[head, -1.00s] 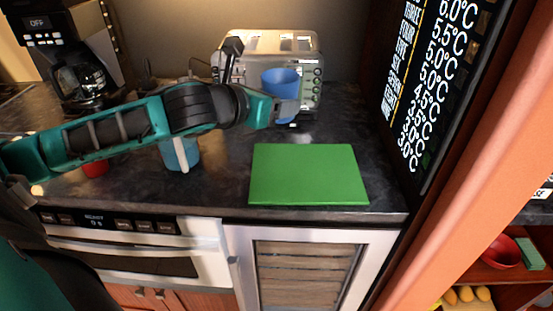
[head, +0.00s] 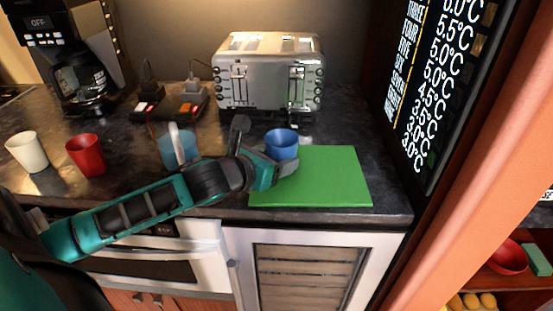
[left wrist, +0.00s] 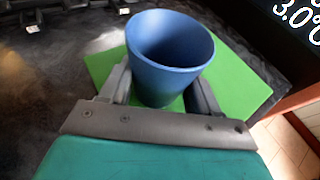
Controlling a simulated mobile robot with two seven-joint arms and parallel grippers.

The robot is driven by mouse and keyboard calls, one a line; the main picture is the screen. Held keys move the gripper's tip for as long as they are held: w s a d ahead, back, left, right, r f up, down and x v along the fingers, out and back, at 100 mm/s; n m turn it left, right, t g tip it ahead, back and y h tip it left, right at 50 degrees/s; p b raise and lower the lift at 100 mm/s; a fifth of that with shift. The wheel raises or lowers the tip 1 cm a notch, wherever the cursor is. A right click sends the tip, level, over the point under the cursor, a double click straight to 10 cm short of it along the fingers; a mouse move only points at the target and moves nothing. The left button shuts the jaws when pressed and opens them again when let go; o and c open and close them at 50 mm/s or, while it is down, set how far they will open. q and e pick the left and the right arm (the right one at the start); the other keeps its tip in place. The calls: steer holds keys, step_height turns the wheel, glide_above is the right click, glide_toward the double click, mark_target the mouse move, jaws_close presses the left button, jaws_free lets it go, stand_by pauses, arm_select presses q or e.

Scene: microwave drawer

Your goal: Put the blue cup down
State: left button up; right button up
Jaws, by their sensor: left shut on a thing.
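The blue cup (head: 282,143) is upright at the back left corner of the green cutting board (head: 325,180). My left gripper (head: 276,163) is shut on it, coming in from the left. In the left wrist view the blue cup (left wrist: 168,52) stands between the two fingers (left wrist: 163,95), with its open rim towards the camera. The green board (left wrist: 235,82) lies beneath and around it there. I cannot tell whether the cup's base touches the board. My right gripper is not in view.
A toaster (head: 270,75) stands behind. A blue pitcher-like container (head: 178,148), a red cup (head: 86,155) and a white cup (head: 28,152) stand to the left. A coffee maker (head: 75,60) is at the back left. Most of the board is clear.

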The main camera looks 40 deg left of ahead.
arm_select(q)
steer(key=o, duration=1.1)
steer(key=shift+f, duration=0.1)
steer(key=shift+s+r, duration=0.1)
steer(key=shift+r, duration=0.1)
steer(key=v, duration=0.9)
steer(key=shift+p, duration=0.4)
steer(key=shift+v, duration=1.35)
steer(key=shift+s, duration=0.1)
